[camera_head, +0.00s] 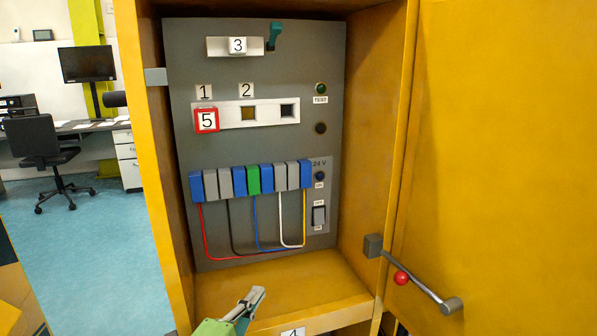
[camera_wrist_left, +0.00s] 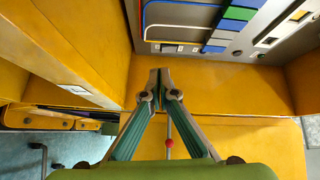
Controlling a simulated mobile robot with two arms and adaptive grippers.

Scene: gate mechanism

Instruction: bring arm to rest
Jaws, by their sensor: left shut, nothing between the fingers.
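My left gripper (camera_head: 257,294) is at the bottom of the head view, in front of the lower edge of the open yellow cabinet (camera_head: 381,150). It is shut and empty, and apart from the panel. In the left wrist view its fingertips (camera_wrist_left: 160,75) meet above the yellow cabinet floor (camera_wrist_left: 215,88). The grey panel (camera_head: 260,148) stands at the back of the cabinet, with numbered tags, a row of blue, grey and green blocks (camera_head: 253,180) and coloured wires. My right gripper is not in view.
The yellow door (camera_head: 505,130) stands open at the right.

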